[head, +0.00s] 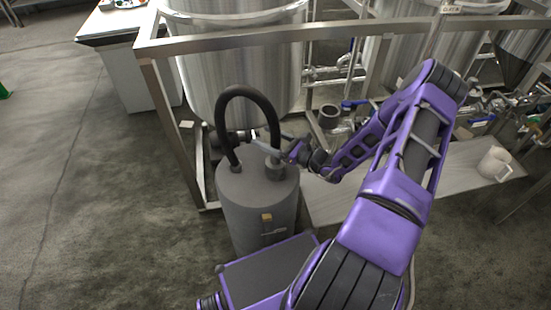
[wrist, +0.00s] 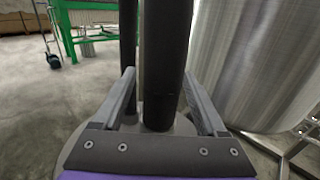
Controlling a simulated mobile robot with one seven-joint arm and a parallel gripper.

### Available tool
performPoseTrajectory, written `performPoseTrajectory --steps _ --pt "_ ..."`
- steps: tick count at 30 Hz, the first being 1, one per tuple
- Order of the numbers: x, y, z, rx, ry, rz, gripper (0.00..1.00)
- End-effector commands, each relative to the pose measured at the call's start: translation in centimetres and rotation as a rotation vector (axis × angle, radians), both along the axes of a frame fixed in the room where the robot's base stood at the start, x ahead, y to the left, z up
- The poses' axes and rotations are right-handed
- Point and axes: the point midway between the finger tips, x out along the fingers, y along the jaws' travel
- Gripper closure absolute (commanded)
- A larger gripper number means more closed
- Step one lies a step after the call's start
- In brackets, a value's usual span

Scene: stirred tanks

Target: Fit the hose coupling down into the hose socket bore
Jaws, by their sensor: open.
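A black hose (head: 241,92) arches over the top of a grey cylindrical canister (head: 258,212). Its right end comes down to the grey socket (head: 273,163) on the canister's top. My gripper (head: 265,144) is at this right end. In the wrist view my gripper (wrist: 160,88) is open, with one finger on each side of the thick, dark, upright hose end (wrist: 161,55). A gap shows beside each finger. The hose end meets the canister top (wrist: 75,150) at its foot; the bore is hidden, so I cannot tell how deep the coupling sits.
A metal frame rail (head: 230,36) and a large steel tank (head: 235,85) stand close behind the canister. A low bench (head: 430,180) with a white jug (head: 494,164) is at the right. The floor (head: 90,200) at the left is clear.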

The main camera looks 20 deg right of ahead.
Motion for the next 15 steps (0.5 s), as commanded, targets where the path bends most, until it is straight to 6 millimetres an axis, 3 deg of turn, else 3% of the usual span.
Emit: performPoseTrajectory --steps 4,15 --pt "-0.03 -0.04 0.01 0.0 0.0 0.0 0.29" --pt "-0.05 -0.07 0.02 -0.001 -0.001 0.0 0.96"
